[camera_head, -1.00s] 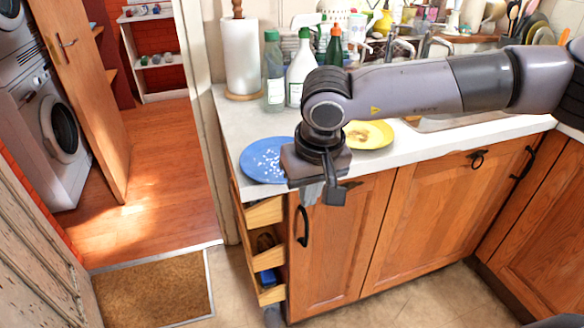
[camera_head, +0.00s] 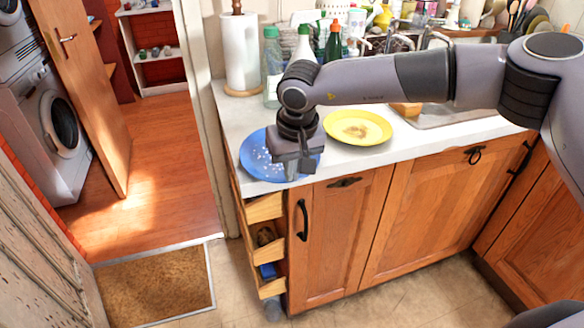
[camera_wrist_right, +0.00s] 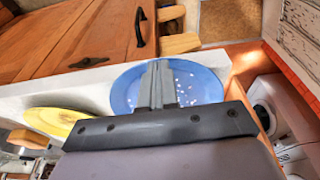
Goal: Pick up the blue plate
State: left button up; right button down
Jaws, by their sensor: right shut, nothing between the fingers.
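The blue plate (camera_head: 256,160) with white specks lies on the left end of the counter, near its front corner. My right gripper (camera_head: 292,176) is over the plate's right front part and hides some of it. In the right wrist view the shut fingers (camera_wrist_right: 157,84) cross in front of the blue plate (camera_wrist_right: 203,84), with nothing held between them. I cannot tell whether the fingertips touch the plate. My left gripper is not in view.
A yellow plate (camera_head: 357,127) lies right of the blue one. Bottles (camera_head: 272,62) and a paper towel roll (camera_head: 241,52) stand behind. Open drawers (camera_head: 264,208) stick out below the counter's left end. A sink (camera_head: 452,110) is at the right. The floor at left is mostly clear.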

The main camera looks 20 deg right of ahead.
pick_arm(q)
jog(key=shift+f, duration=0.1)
pick_arm(e)
jog(key=shift+f, duration=0.1)
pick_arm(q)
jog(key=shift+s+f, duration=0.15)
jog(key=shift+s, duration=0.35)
pick_arm(e)
jog(key=shift+s, duration=0.95)
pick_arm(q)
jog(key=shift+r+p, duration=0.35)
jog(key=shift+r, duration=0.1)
pick_arm(e)
jog(key=shift+r, duration=0.75)
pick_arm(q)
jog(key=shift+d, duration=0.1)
